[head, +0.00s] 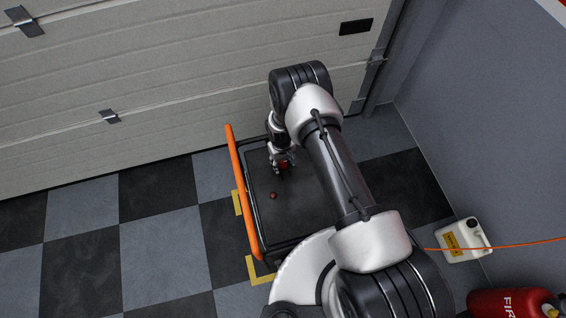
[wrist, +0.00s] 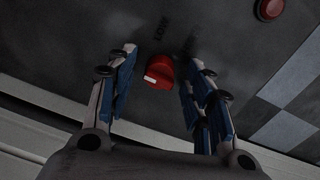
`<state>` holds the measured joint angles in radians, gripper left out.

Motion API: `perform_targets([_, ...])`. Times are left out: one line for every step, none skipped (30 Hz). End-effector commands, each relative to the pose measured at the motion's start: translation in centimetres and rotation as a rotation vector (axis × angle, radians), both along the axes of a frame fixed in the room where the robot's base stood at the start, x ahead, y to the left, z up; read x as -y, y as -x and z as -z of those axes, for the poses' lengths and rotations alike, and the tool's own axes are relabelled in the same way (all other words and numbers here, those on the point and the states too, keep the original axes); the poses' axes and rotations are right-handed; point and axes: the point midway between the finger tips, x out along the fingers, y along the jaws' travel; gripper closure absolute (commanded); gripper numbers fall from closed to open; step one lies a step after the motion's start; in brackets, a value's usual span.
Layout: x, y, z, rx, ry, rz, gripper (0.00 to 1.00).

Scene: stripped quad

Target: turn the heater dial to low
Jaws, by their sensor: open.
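The heater dial (wrist: 161,72) is a round red knob on a dark panel (wrist: 225,30). In the wrist view its white mark sits on its left side. The word LOW (wrist: 162,28) is printed above the dial, and a second label (wrist: 190,42) to its right is too blurred to read. My gripper (wrist: 161,60) is open, with one finger on each side of the dial and visible gaps to it. In the head view my gripper (head: 283,170) is over the panel, and a bit of the red dial shows between the fingers.
A red button (head: 273,195) stands on the panel in front of the dial; the wrist view shows it at upper right (wrist: 270,9). An orange rail (head: 240,190) runs along the panel's left side. A garage door (head: 160,90) rises behind.

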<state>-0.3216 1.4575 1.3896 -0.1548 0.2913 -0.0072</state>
Motion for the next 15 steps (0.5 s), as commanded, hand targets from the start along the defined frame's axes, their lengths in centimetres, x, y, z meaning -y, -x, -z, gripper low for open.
perform_targets([0.0, -0.07, 0.21, 0.001, 0.0, 0.0, 0.53])
perform_targets([0.0, -0.07, 0.26, 0.001, 0.0, 0.0, 0.53])
perform_targets([0.01, -0.06, 0.3, 0.001, 0.0, 0.0, 0.53])
perform_targets([0.01, -0.06, 0.31, 0.001, 0.0, 0.0, 0.53])
perform_targets([0.01, -0.05, 0.31, 0.001, 0.0, 0.0, 0.53])
perform_targets([0.01, -0.05, 0.29, 0.001, 0.0, 0.0, 0.53])
perform_targets([0.01, -0.05, 0.28, 0.001, 0.0, 0.0, 0.53])
perform_targets([0.01, -0.05, 0.28, 0.001, 0.0, 0.0, 0.53])
perform_targets([0.01, -0.05, 0.28, 0.001, 0.0, 0.0, 0.53])
perform_targets([0.01, -0.04, 0.27, 0.001, 0.0, 0.0, 0.54])
perform_targets([0.01, -0.04, 0.27, 0.001, 0.0, 0.0, 0.56])
perform_targets([0.01, -0.04, 0.27, 0.001, 0.0, 0.0, 0.59])
perform_targets([0.01, -0.04, 0.27, 0.001, 0.0, 0.0, 0.61])
perform_targets([0.01, -0.04, 0.27, 0.001, 0.0, 0.0, 0.63])
perform_targets([0.01, -0.04, 0.27, 0.001, 0.0, 0.0, 0.65])
